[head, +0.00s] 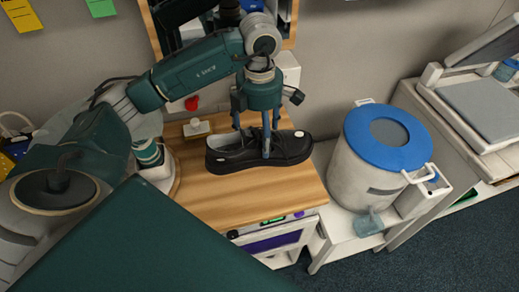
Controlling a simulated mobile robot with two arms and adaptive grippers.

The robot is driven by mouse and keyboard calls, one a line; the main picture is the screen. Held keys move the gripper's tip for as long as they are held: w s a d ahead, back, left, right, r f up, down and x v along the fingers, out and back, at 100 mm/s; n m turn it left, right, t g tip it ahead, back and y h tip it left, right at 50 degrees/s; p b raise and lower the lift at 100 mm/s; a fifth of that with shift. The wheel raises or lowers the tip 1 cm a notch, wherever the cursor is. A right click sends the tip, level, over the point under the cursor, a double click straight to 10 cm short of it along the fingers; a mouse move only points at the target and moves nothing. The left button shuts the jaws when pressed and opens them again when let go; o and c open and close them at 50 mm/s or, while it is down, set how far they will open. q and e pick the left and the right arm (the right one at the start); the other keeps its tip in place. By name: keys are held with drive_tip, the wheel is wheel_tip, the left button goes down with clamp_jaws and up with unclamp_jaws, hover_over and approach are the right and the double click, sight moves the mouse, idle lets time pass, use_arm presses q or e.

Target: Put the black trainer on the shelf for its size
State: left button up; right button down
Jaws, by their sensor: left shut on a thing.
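A black trainer (285,150) with a dark sole lies upright on the wooden worktop, its toe to the right and its opening to the left. My left gripper (267,148) reaches down from above with its fingers around the middle of the trainer and is shut on it. The fingers hide part of the shoe's upper. I cannot see a clear gap between the sole and the worktop. No size marking on the trainer can be read. The shelf for its size cannot be made out in this view. My right gripper is not in view.
The wooden worktop (225,200) has bare room in front of the trainer. A small white block on a wooden base (197,127) stands behind left. A white bucket with a blue lid (388,140) stands to the right. A framed mirror or opening (291,30) is behind my arm.

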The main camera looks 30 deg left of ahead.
sight(260, 130)
use_arm(q)
wheel_tip(260, 130, up, 11)
drive_tip(key=shift+f, duration=0.1)
drive_tip(key=shift+s+d+f+m, duration=0.1)
drive_tip(key=shift+d+m, duration=0.1)
drive_tip(key=shift+m, duration=0.3)
drive_tip(key=s+d+f+m, duration=0.3)
drive_tip(key=s+d+m, duration=0.1)
drive_tip(key=m, duration=0.8)
drive_tip(key=shift+d+f+m, duration=0.3)
drive_tip(key=shift+d+f, duration=0.1)
drive_tip(key=shift+d, duration=0.1)
drive_tip(key=s+d+f+m, duration=0.1)
drive_tip(key=m, duration=0.3)
drive_tip(key=s+d+f+m, duration=0.1)
drive_tip(key=s+m, duration=0.1)
drive_tip(key=m, duration=0.2)
drive_tip(key=s+d+f+m, duration=0.1)
drive_tip(key=s+d+m, duration=0.1)
drive_tip(key=m, duration=0.2)
drive_tip(key=shift+s+f, duration=0.1)
drive_tip(key=shift+c, duration=0.2)
drive_tip(key=shift+s+d+f+m, duration=0.15)
drive_tip(key=shift+s+d+m, duration=0.1)
drive_tip(key=shift+m, duration=0.3)
drive_tip(key=shift+s+d+f+m, duration=0.1)
drive_tip(key=shift+s+m, duration=0.15)
drive_tip(key=shift+m, duration=0.3)
drive_tip(key=shift+w+a, duration=0.1)
